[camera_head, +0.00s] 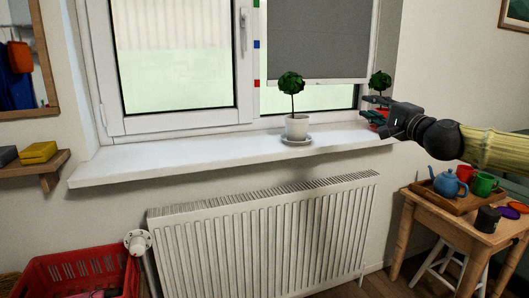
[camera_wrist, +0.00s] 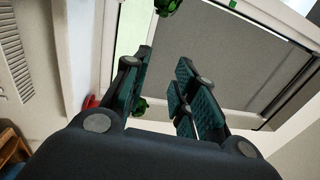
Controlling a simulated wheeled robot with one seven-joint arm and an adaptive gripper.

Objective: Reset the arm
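My gripper (camera_head: 374,110) is at the right end of the white windowsill (camera_head: 180,156), at the end of my outstretched arm. In the wrist view its fingers (camera_wrist: 165,68) are spread apart with nothing held between them. A second small green plant (camera_head: 380,80) with something red at its base shows behind the gripper, partly hidden by it. In the wrist view, green leaves (camera_wrist: 139,106) and a red rim (camera_wrist: 90,102) show beside and behind the left finger. I cannot tell whether the gripper touches this plant.
A plant in a white pot (camera_head: 297,128) stands on a saucer mid-sill. A radiator (camera_head: 270,240) is below. A wooden table (camera_head: 433,212) at right bears a tray with a blue teapot (camera_head: 447,183) and cups. A red crate (camera_head: 75,270) is at lower left. The left sill is clear.

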